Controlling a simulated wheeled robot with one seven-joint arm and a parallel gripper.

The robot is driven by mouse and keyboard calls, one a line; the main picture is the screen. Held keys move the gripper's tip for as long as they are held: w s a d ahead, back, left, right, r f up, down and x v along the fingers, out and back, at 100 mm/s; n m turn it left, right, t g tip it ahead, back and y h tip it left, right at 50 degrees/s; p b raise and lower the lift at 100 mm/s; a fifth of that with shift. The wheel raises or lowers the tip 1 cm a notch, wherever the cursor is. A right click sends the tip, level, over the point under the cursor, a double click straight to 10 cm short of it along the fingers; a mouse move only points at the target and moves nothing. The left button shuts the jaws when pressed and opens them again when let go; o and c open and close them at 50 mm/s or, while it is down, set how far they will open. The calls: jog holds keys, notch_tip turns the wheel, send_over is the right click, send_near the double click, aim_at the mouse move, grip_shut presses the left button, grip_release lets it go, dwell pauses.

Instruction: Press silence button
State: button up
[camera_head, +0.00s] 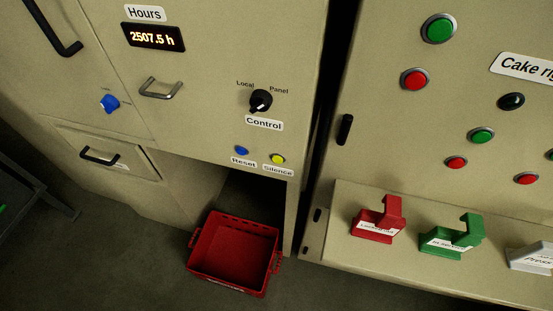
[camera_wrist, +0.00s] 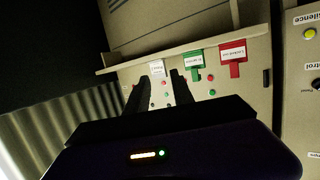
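The silence button is a small yellow round button (camera_head: 278,159) on the beige cabinet, with a "Silence" label (camera_head: 278,170) just below it in the head view. It also shows at the upper right edge of the wrist view (camera_wrist: 310,33), beside its label. My gripper (camera_wrist: 160,88) shows only in the wrist view. Its two dark fingers are apart with nothing between them, and it is away from the silence button, which lies far to the right of the fingers in that view.
A blue "Reset" button (camera_head: 242,150) sits left of the yellow one, and a black "Control" knob (camera_head: 261,100) is above. A red crate (camera_head: 236,219) lies on the floor below. Red (camera_head: 379,221) and green (camera_head: 452,238) tags stand on the right cabinet's ledge.

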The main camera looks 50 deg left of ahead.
grip_shut()
dwell(1.5)
